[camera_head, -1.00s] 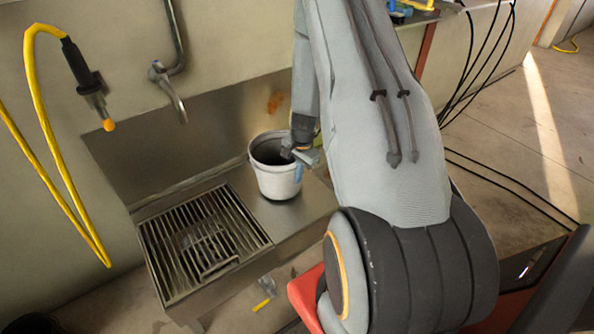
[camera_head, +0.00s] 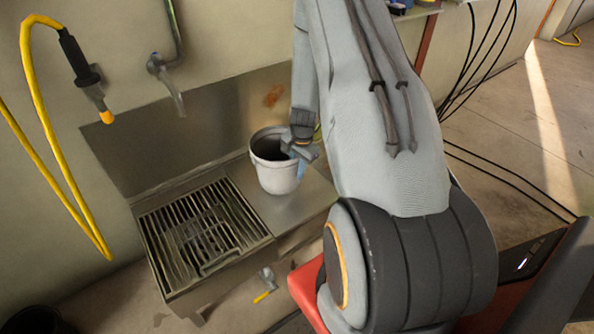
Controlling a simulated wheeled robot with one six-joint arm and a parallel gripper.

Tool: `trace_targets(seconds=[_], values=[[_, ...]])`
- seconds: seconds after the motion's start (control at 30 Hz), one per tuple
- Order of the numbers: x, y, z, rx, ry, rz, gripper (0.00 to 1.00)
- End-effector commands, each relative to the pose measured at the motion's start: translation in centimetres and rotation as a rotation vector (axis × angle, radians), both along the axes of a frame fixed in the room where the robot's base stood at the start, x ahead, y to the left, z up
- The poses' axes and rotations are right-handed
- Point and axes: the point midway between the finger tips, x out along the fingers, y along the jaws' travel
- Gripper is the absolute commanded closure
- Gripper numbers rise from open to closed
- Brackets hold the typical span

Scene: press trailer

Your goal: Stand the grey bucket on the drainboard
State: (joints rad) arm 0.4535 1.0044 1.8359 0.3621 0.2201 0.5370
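The grey bucket (camera_head: 276,178), pale with a dark inside, stands upright on the bare metal drainboard (camera_head: 316,196), to the right of the slotted grate. Its base appears to rest on the metal. My gripper (camera_head: 299,151) is at the bucket's right rim, pointing down from the arm above. A small blue part shows just below it against the bucket's side. The fingers are small and overlap the rim, so I cannot tell whether they grip it or are open around it.
The slotted grate (camera_head: 203,228) covers the sink's left part. A tap (camera_head: 172,90) and a yellow hose with a black nozzle (camera_head: 80,62) hang at the wall behind. A small valve with a yellow handle (camera_head: 266,285) sits below the front edge.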

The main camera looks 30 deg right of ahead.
Motion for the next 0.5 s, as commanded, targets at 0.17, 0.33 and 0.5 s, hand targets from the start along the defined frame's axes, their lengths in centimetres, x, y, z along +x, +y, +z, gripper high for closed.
trace_targets(seconds=[0.17,0.33,0.5], values=[[-0.2,-0.1,2.5,-0.001,-0.003,0.002,0.79],[-0.6,-0.2,6.1,-0.002,-0.005,0.001,0.79],[-1.0,-0.3,9.3,-0.001,-0.003,0.001,0.79]])
